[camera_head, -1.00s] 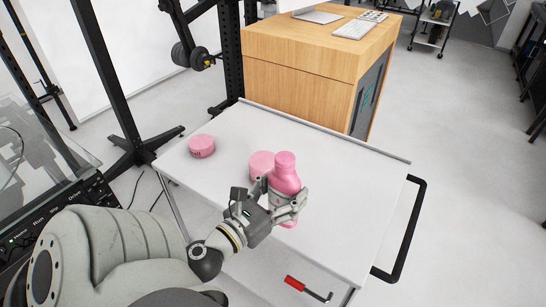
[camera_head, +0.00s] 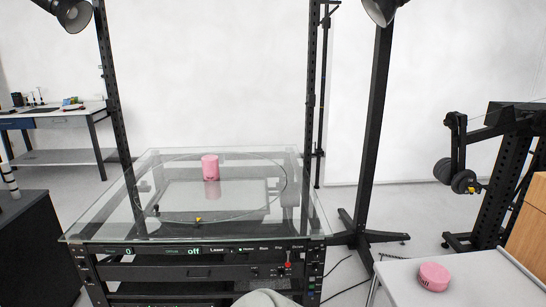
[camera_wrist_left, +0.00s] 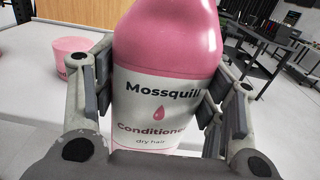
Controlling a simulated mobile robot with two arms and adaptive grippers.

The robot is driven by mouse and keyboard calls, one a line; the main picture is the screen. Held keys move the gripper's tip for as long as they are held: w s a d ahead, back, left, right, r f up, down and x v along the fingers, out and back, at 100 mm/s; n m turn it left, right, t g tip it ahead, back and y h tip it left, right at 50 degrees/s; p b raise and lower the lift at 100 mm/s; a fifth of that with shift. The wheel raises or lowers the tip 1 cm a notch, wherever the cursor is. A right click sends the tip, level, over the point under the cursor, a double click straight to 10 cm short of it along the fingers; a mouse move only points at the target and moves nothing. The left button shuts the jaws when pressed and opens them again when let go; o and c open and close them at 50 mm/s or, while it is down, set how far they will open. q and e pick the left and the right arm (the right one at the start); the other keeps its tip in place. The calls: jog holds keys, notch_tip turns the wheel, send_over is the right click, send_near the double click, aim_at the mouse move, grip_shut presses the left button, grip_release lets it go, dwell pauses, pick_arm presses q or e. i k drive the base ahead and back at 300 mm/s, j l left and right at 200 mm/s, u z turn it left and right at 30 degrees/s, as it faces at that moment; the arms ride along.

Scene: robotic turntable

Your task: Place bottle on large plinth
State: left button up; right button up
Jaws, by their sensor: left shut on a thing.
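A pink bottle (camera_wrist_left: 160,75) with a white "Mossquill Conditioner, dry hair" label fills the middle of the left wrist view. My left gripper (camera_wrist_left: 155,98) is shut on it, with fingers on both sides. A pink plinth (camera_head: 210,167) stands on the glass-topped turntable (camera_head: 110,222) in the head view. A lower pink plinth (camera_head: 434,276) sits on the white cart (camera_head: 390,290) at lower right. A pink plinth (camera_wrist_left: 71,57) also shows left of the bottle in the wrist view. The size markings are unreadable. My right gripper is not in view.
Dark upright posts (camera_head: 316,80) frame the turntable, with lamps (camera_head: 72,14) above. A control panel (camera_head: 200,250) runs along its front edge. The glass around the plinth is mostly clear, with small items near its front left.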

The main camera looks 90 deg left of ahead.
aim_at(210, 158)
jog(key=j+u, duration=0.25)
jog(key=u, duration=0.15)
jog(key=j+u, duration=0.25)
jog(key=u, duration=0.15)
jog(key=i+j+u, duration=0.1)
jog(key=u, duration=0.3)
jog(key=i+j+u, duration=0.1)
jog(key=j+u, duration=0.3)
jog(key=l, duration=0.1)
